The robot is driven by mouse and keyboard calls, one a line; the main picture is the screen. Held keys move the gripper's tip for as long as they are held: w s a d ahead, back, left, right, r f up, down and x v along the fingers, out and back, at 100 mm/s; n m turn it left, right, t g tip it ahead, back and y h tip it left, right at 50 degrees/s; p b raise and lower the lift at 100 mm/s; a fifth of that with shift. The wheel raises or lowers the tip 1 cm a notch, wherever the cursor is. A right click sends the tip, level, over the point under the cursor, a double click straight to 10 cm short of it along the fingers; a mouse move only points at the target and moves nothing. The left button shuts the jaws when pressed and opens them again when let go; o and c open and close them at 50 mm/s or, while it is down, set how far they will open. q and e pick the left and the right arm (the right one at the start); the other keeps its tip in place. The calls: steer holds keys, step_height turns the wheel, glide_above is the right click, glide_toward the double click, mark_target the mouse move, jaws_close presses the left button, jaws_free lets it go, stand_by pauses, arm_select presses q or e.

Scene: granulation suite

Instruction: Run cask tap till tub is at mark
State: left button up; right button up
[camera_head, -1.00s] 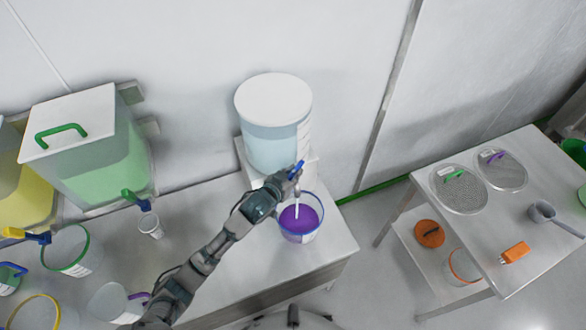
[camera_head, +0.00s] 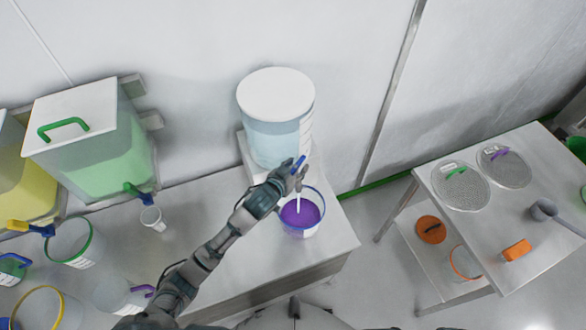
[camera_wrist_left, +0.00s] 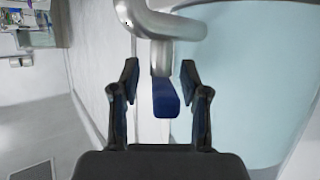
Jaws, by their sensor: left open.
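The cask (camera_head: 270,140) holds pale blue liquid under a white lid and stands on a stand against the wall. Its tap has a blue lever (camera_head: 300,163), and a thin pale stream (camera_head: 298,198) runs down below it. The tub (camera_head: 318,223), clear with a blue rim, stands below the tap with purple liquid (camera_head: 301,212) inside. I cannot make out its mark. My left gripper (camera_head: 291,178) is at the tap. In the left wrist view, its open fingers (camera_wrist_left: 160,85) stand either side of the blue lever (camera_wrist_left: 166,97), with gaps on both sides. My right gripper is not in view.
A green-liquid container (camera_head: 98,155) with its own tap stands left on the bench (camera_head: 235,272). A small white cup (camera_head: 152,218) and several tubs stand there too. A separate table (camera_head: 480,225) at right carries sieves, a scoop and an orange object (camera_head: 516,250).

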arm_select(q)
steer(key=v, duration=1.1)
steer(key=shift+s+a, duration=0.2)
steer(key=shift+a, duration=0.05)
stand_by(5.8)
steer(key=shift+s, duration=0.1)
